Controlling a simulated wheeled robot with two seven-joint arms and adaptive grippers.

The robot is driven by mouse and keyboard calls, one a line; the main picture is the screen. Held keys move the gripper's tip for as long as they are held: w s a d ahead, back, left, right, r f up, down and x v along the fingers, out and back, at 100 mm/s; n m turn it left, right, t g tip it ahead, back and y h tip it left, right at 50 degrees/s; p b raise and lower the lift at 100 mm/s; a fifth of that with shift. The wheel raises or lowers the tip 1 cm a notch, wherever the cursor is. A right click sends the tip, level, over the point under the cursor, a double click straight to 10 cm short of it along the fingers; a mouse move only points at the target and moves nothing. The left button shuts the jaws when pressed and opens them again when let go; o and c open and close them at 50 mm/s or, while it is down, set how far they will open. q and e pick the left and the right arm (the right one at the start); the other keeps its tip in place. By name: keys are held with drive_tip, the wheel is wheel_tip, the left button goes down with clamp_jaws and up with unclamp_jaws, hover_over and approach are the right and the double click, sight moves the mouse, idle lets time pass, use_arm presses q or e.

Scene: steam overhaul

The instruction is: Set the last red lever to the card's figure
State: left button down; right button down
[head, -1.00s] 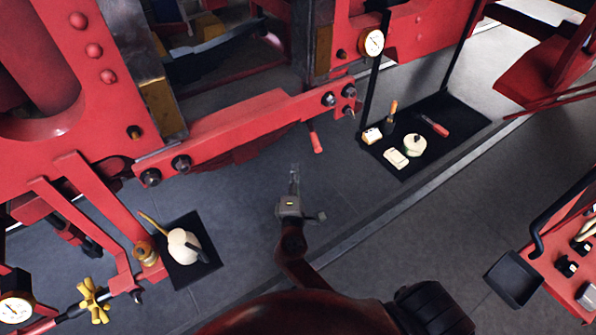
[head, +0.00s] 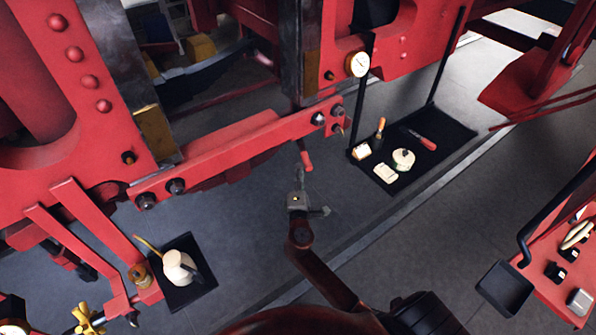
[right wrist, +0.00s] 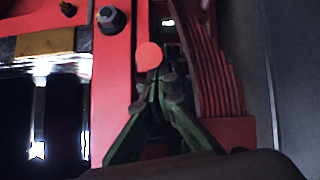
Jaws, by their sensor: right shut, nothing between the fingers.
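A red lever (head: 306,160) hangs from the lower edge of the red beam (head: 235,145). Its rounded red end (right wrist: 149,56) also shows in the right wrist view, just beyond my fingertips. My right gripper (head: 300,176) is shut and empty, with its tips just below the lever's lower end. In the right wrist view its fingers (right wrist: 161,82) meet close to the lever; I cannot tell whether they touch it. A round white gauge (head: 358,64) sits on the red frame above. No card with a readable figure can be made out. My left gripper is out of view.
A black mat (head: 450,130) at right holds a red-handled tool, a brush and pale items. Another black mat (head: 195,295) at lower left holds a white pot (head: 180,267). A red cart (head: 550,275) stands at lower right. Grey floor between is clear.

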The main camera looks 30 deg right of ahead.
drive_tip(key=shift+s+d, duration=0.3)
drive_tip(key=shift+d, duration=0.4)
drive_tip(key=s+a+f+b, duration=0.1)
drive_tip(key=s+a+b, duration=0.2)
drive_tip(key=s+a, duration=0.5)
drive_tip(key=shift+a+f, duration=0.15)
drive_tip(key=shift+a, duration=0.05)
